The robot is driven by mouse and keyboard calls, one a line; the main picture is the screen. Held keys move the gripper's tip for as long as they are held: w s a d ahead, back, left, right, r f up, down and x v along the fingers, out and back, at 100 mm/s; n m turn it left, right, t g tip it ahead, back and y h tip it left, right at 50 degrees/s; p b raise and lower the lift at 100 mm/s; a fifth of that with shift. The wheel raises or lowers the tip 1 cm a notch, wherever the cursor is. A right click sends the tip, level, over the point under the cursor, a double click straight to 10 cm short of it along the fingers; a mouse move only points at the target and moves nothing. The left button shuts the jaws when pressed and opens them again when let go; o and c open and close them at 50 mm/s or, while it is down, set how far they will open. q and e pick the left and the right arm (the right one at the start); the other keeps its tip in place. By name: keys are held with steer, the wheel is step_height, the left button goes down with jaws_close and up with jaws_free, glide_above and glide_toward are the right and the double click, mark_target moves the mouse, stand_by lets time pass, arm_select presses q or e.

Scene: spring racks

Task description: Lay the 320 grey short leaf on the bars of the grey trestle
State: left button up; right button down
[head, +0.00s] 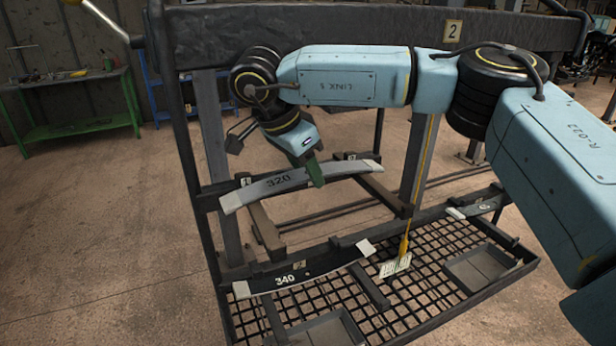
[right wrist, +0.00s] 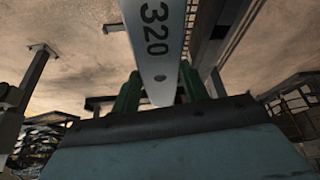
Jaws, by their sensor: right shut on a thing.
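The grey leaf marked 320 (head: 255,188) is long and slightly curved, and lies across the front of the rack at its upper pair of bars. My right gripper (head: 316,172) is shut on it near its middle, with a green fingertip showing on its near side. I cannot tell whether the leaf touches the bars. In the right wrist view the leaf (right wrist: 158,45) runs between the green fingers of the right gripper (right wrist: 158,92). I cannot make out the grey trestle for certain in either view. My left gripper is not in view.
A dark leaf marked 340 (head: 325,266) with pale ends lies on the lower bars. Another short leaf (head: 478,205) lies at right. The floor at left (head: 90,230) is clear.

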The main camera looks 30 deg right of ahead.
mark_target(302, 174)
steer(key=shift+r, duration=0.2)
steer(key=shift+r, duration=0.55)
steer(key=shift+v, duration=1.2)
steer(key=s+a+b, duration=0.1)
steer(key=s+a, duration=0.1)
steer(key=a, duration=1.5)
steer(key=shift+s, duration=0.15)
